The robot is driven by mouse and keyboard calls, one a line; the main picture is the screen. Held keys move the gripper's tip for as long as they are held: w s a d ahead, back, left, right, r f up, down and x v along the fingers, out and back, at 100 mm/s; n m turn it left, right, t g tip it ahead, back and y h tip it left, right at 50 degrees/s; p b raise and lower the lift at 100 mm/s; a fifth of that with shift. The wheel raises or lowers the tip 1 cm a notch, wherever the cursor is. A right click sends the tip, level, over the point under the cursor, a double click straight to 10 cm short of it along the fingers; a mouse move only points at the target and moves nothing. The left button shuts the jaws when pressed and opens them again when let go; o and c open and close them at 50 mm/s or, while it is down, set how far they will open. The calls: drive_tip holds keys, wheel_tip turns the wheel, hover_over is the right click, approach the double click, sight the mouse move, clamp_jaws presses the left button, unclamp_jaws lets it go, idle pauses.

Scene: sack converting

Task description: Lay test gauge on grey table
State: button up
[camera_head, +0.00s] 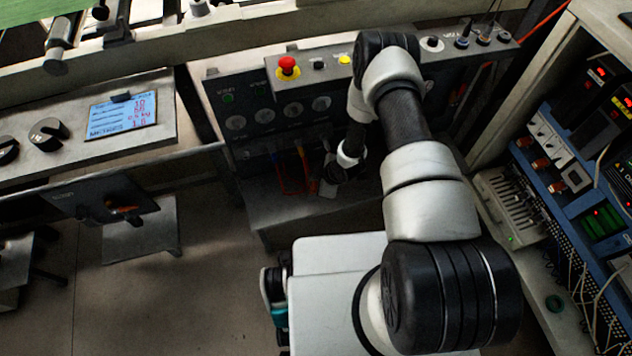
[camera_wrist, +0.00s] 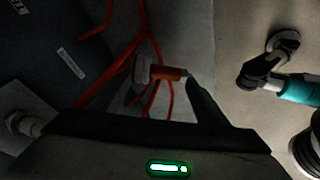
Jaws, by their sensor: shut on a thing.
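My gripper (camera_head: 340,178) hangs low in front of the dark control panel, partly hidden by its own wrist in the head view. In the wrist view, my gripper (camera_wrist: 163,84) is shut on a small orange-red part with a metal end (camera_wrist: 168,73), which I take to be the test gauge. Its other parts are dark and hard to make out. A grey table-like surface (camera_head: 275,218) lies below the panel, under my gripper; I cannot tell whether the gauge touches it.
Red cables (camera_wrist: 118,68) run close behind the held part. The control panel (camera_head: 265,130) has a red emergency button (camera_head: 288,66). An equipment rack (camera_head: 570,190) stands at right. A console with a lit display (camera_head: 122,114) stands at left.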

drive_tip(key=shift+f, duration=0.15)
drive_tip(key=o, duration=1.2)
drive_tip(key=p+v, duration=0.4)
drive_tip(key=v, duration=1.3)
drive_tip(key=shift+s+p, duration=0.1)
drive_tip(key=shift+p, duration=0.25)
